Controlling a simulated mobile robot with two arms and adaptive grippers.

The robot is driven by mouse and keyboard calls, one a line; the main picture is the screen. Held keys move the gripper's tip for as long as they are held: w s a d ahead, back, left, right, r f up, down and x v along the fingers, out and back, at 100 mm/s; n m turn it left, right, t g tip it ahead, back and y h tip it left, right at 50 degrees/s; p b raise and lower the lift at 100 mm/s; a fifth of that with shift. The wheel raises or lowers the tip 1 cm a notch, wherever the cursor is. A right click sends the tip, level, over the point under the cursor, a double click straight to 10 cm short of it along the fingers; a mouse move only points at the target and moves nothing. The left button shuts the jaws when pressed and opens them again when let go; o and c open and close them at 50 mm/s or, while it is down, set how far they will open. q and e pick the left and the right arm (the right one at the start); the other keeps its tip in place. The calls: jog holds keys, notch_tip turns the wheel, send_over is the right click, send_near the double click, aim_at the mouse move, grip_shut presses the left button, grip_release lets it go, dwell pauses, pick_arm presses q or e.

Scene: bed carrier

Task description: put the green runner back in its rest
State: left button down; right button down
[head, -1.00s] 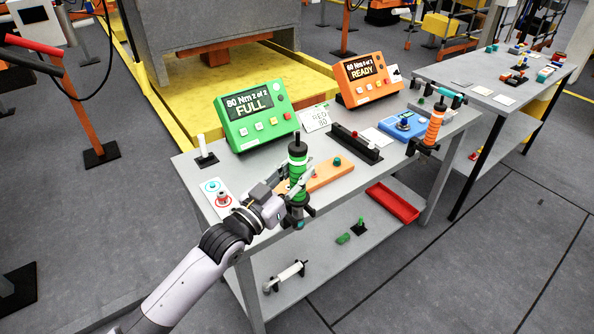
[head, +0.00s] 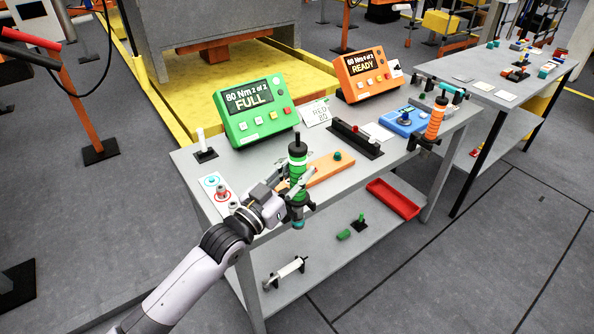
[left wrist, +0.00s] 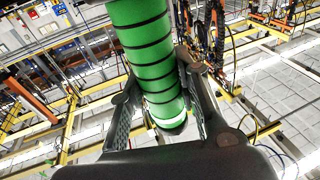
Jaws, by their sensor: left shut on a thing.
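The green runner (head: 298,166), a banded green cylinder with a black top, stands nearly upright at the front edge of the table (head: 240,170). My left gripper (head: 299,184) is shut around its body from the left. In the left wrist view the runner (left wrist: 150,60) passes between the two fingers (left wrist: 165,108). Black bracket parts, seemingly its rest (head: 309,208), show around its lower end, and a teal tip shows below. I cannot tell whether the runner is seated there. My right gripper is out of view.
An orange runner (head: 435,125) stands in a black holder at the right front edge. A green "FULL" box (head: 254,112) and an orange "READY" box (head: 367,75) stand behind. The lower shelf has a red tray (head: 393,200).

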pick_arm(q)
jog(key=shift+f, duration=0.2)
jog(key=c, duration=1.2)
grip_release()
jog(key=shift+s, duration=0.1)
jog(key=shift+o, duration=0.4)
jog(key=shift+f, duration=0.1)
jog(key=shift+f, duration=0.3)
jog(key=v, duration=1.2)
jog(key=shift+r, duration=0.25)
